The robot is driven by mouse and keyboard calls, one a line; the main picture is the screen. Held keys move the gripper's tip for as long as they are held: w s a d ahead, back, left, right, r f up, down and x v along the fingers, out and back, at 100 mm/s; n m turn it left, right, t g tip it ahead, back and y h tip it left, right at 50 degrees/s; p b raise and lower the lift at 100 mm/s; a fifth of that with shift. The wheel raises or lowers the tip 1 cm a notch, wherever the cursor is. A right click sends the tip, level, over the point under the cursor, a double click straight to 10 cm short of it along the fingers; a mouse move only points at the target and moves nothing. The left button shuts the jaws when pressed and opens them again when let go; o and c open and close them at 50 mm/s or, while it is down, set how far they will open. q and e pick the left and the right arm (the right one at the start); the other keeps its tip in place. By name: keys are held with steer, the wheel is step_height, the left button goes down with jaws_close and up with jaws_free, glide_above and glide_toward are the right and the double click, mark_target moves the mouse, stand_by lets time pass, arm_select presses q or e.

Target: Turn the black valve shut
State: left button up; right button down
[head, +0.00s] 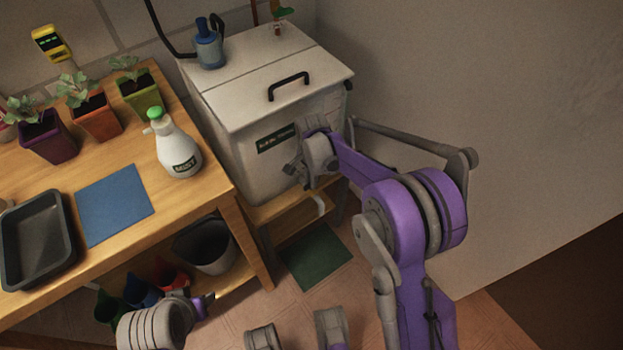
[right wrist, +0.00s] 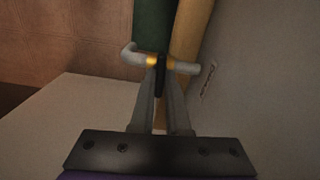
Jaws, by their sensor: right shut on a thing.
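The black valve handle (right wrist: 160,62) shows in the right wrist view, a thin upright black lever on a grey spout with yellow, brass-like collars (right wrist: 169,63). My right gripper (right wrist: 161,80) is shut on the lever, one finger on each side. In the head view my right gripper (head: 303,172) is at the front of the white tank (head: 240,155), right of its dark label, and hides the valve. The lever's exact angle to the spout is hard to tell. My left gripper (head: 208,299) is low at the bottom left, away from the tank; its fingers are too unclear to read.
The wooden bench (head: 215,190) is left of the tank, with a spray bottle (head: 179,149), potted seedlings (head: 97,117), a blue mat (head: 114,205) and a dark tray (head: 68,235). A grey bucket (head: 212,257) stands under it. A green mat (head: 316,256) lies below the tank.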

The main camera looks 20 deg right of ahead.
steer(key=shift+m, duration=0.6)
steer(key=c, duration=0.9)
jaws_free()
steer(key=shift+r, duration=0.1)
step_height(320, 180, up, 11)
steer(key=p, duration=0.2)
